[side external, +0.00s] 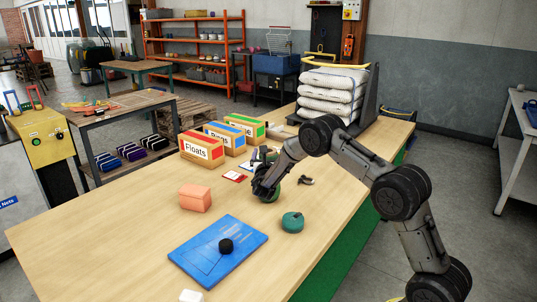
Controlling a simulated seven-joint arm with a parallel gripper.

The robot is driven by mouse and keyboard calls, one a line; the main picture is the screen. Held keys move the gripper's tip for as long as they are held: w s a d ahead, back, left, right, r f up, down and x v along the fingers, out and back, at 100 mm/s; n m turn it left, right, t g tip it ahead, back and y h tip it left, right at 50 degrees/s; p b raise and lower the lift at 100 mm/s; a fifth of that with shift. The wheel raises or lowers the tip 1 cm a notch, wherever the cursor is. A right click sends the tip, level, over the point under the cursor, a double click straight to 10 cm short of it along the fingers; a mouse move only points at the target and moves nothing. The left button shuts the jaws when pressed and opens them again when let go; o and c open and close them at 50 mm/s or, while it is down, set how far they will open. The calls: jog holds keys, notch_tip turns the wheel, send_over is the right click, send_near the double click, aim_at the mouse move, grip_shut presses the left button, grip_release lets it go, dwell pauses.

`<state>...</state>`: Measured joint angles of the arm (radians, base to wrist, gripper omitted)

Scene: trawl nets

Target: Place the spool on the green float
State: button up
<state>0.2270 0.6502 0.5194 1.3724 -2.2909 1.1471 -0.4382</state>
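A teal-green rounded object (292,222) with a small dark mark on top stands on the wooden table (330,225), right of the middle. Another green rounded thing (275,195) shows partly behind my gripper (264,192), which covers much of it. I cannot tell for sure which of the two is the float and which the spool. My gripper is low over the table, pointing down, at or touching this partly hidden green thing. Its fingers are small and dark, so their opening is unclear. A small black round piece (226,246) lies on a blue board (205,262).
An orange block (195,198) stands left of my gripper. Labelled boxes, one reading Floats (202,150), line the left back edge. Small tools, a dark piece (306,181) and stacked white sacks (333,90) are farther back. A white block (191,296) lies in front.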

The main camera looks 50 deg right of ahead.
jog(key=shift+r, duration=0.15)
jog(key=shift+s+a, duration=0.15)
jog(key=shift+a, duration=0.1)
jog(key=v, duration=1.1)
jog(key=s+r+m+g+y, duration=0.1)
jog(key=s+r+m+g, duration=0.2)
jog(key=s+m, duration=0.3)
jog(key=s+a+r+m+g+y, duration=0.1)
jog(key=s+r+m+g+y, duration=0.2)
jog(key=s, duration=0.6)
jog(key=s+r+m+g, duration=0.3)
jog(key=s+r+m, duration=0.1)
jog(key=s+m, duration=0.25)
jog(key=s+a+m+t+y, duration=0.4)
jog(key=s+a+m+y, duration=0.5)
jog(key=s+a, duration=0.5)
jog(key=a+y, duration=0.2)
jog(key=a, duration=0.2)
jog(key=shift+s+a+t, duration=0.3)
jog(key=shift+s, duration=0.1)
